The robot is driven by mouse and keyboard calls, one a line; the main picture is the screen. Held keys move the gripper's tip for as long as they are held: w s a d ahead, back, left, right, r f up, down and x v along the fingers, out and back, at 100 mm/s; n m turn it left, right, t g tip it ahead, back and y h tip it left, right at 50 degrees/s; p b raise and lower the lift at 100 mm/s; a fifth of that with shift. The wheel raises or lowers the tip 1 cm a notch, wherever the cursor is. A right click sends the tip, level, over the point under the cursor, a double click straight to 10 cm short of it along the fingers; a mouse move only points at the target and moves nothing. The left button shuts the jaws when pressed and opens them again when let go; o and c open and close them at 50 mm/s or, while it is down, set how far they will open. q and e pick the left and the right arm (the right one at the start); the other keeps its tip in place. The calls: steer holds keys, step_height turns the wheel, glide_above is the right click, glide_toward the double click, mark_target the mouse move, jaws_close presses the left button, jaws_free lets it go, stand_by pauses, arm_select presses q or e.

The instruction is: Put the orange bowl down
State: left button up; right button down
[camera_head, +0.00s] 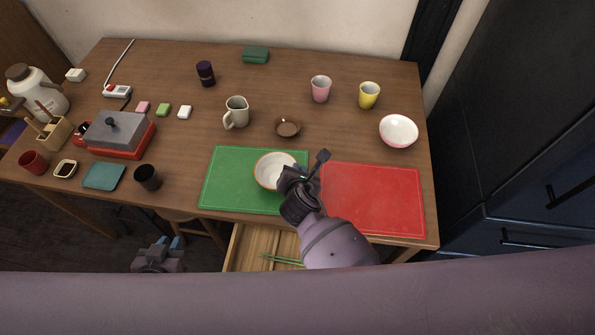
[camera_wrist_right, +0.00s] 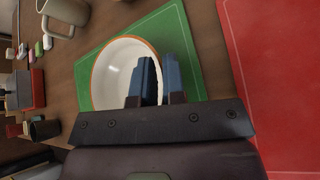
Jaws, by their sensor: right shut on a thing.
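The orange bowl (camera_head: 268,171) is white inside with an orange rim, and it is upright over the green mat (camera_head: 227,190). Whether its base touches the mat cannot be told. My right gripper (camera_head: 289,176) is shut on the bowl's right-hand rim. In the right wrist view, the bowl (camera_wrist_right: 112,68) shows beside the blue fingers (camera_wrist_right: 160,82), which straddle its wall and hide part of it. My left gripper (camera_head: 171,242) is low in front of the table, its blue fingertips apart, empty and away from the bowl.
A red mat (camera_head: 375,198) lies to the right, bare. A brown dish (camera_head: 287,127) and a beige mug (camera_head: 237,112) stand behind the green mat. A black cup (camera_head: 147,177) is to its left. An open drawer (camera_head: 257,247) sticks out below the front edge.

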steer(key=c, duration=1.2)
jaws_free()
steer(key=shift+r, duration=0.1)
steer(key=p+v, duration=0.2)
steer(key=v, duration=1)
